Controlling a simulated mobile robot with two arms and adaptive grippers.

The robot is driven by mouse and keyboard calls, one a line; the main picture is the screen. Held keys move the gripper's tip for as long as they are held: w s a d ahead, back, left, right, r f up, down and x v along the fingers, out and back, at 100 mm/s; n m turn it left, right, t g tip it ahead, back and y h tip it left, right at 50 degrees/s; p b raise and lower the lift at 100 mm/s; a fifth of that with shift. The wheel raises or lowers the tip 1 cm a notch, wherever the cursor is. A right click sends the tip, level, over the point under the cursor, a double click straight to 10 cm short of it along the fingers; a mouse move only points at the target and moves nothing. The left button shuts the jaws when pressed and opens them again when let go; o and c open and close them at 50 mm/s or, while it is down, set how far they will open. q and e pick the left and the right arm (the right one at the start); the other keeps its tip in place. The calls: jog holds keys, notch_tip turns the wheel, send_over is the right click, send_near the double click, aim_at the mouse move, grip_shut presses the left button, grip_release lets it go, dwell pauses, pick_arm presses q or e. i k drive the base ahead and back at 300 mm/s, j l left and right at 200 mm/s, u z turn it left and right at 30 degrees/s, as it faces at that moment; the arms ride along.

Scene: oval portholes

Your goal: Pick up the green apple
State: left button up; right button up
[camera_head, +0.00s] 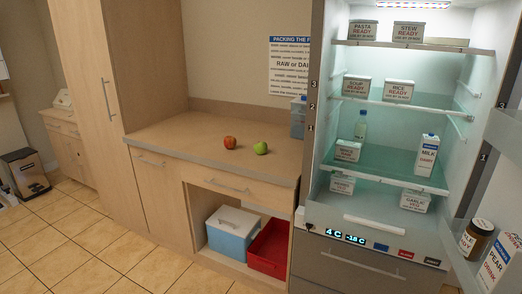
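The green apple (261,148) sits on the wooden countertop (190,137), near its front edge and left of the open fridge. A red apple (230,142) sits just left of it, with a small gap between them. Neither of my grippers shows in the head view, and nothing touches the green apple.
The open fridge (393,152) at right holds labelled boxes, a bottle and a milk carton (426,155). Its door with a jar (475,240) swings out at far right. A blue container (298,118) stands at the counter's back right. Below are a blue-white cooler (232,232) and red bin (270,249).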

aim_at(260, 148)
jog(key=i+j+z, duration=0.1)
jog(key=i, duration=0.3)
jog(key=i+j, duration=0.35)
jog(key=i+z, duration=0.05)
